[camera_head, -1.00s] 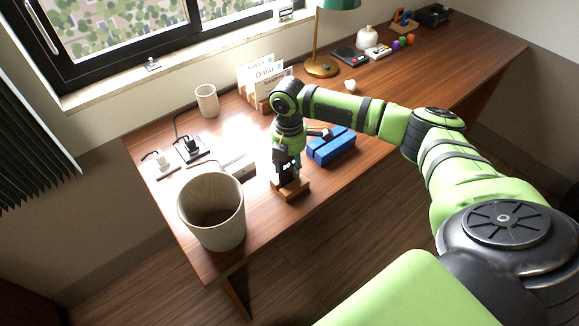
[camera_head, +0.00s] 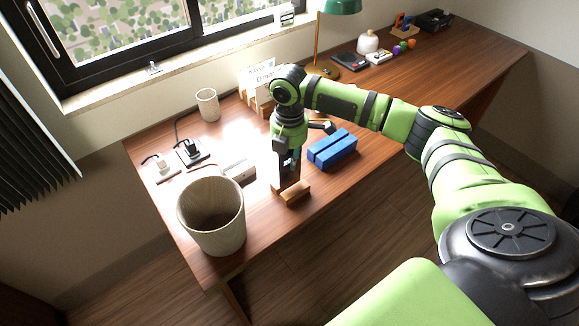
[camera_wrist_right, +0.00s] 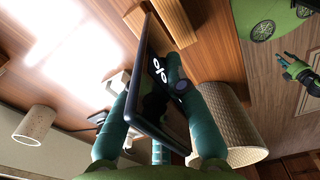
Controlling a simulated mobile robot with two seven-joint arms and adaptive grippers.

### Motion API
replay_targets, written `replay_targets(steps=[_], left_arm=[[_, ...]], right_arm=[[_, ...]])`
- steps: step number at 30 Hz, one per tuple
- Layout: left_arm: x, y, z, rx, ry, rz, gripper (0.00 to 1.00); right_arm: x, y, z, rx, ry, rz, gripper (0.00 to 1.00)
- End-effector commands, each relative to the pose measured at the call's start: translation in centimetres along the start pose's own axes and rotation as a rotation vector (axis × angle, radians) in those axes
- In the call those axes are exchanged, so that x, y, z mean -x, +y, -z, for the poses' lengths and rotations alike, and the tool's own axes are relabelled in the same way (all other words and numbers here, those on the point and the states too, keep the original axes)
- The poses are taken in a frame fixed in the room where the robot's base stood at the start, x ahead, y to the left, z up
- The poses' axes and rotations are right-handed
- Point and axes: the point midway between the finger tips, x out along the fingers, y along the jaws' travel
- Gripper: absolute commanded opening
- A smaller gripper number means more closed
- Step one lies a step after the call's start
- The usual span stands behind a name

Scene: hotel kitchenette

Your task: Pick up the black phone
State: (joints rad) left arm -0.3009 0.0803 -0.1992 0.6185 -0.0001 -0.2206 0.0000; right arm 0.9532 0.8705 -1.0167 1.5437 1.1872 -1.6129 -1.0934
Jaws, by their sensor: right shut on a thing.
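The black phone (camera_wrist_right: 158,85) is between the teal fingers of my right gripper (camera_wrist_right: 150,105) in the right wrist view, its lit screen showing white digits. In the head view the gripper (camera_head: 286,160) points down and the phone (camera_head: 284,174) shows as a dark upright slab, partly hidden by the gripper. The wooden stand (camera_head: 295,193) is just below and in front of it; whether they still touch is unclear. My left gripper (camera_wrist_right: 300,72) shows small at the right edge of the right wrist view, its opening unclear.
A woven bin (camera_head: 212,240) stands left of the stand near the desk's front edge. A blue block-like object (camera_head: 332,150) lies close on the right. A card holder with name cards (camera_head: 257,82), a cup (camera_head: 207,104), chargers (camera_head: 190,152) and a lamp (camera_head: 322,68) are behind.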

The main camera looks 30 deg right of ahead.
Motion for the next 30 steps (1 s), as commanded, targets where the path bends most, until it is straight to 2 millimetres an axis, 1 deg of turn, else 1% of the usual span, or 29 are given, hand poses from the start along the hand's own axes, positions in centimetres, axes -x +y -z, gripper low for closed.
replay_targets(steps=[1, 5, 9, 12, 15, 18, 21, 24, 30], left_arm=[[-0.3, 0.0, 0.0, 0.0, 0.0, 0.0, 0.4], [-0.5, 0.1, 0.0, 0.0, 0.001, -0.001, 0.4], [-0.8, 0.1, 0.0, 0.0, 0.002, -0.001, 0.4], [-1.0, 0.1, 0.0, 0.0, 0.002, -0.001, 0.4], [-1.2, 0.1, 0.0, 0.0, 0.003, -0.001, 0.4], [-1.3, 0.1, 0.0, 0.0, 0.003, -0.001, 0.4], [-1.3, 0.1, 0.1, 0.0, 0.003, -0.001, 0.4], [-1.3, 0.1, 0.1, 0.0, 0.004, -0.001, 0.4], [-1.3, 0.1, 0.1, -0.001, 0.004, -0.001, 0.4]], right_arm=[[0.8, -0.1, -0.1, 0.0, -0.001, -0.005, 0.0], [2.1, -2.8, -0.2, 0.002, -0.004, -0.002, 0.0], [3.9, -5.8, -0.2, 0.001, -0.004, -0.002, 0.0], [5.1, -7.7, -0.2, 0.001, -0.004, -0.002, 0.0], [6.0, -9.4, -0.2, 0.001, -0.004, -0.001, 0.0], [6.8, -10.6, -0.2, -0.001, -0.003, -0.001, 0.0], [7.3, -11.3, -0.1, 0.0, -0.001, -0.001, 0.0], [7.5, -11.6, -0.1, 0.0, -0.002, -0.002, 0.0], [7.6, -11.7, -0.1, 0.0, -0.001, -0.001, 0.0]])
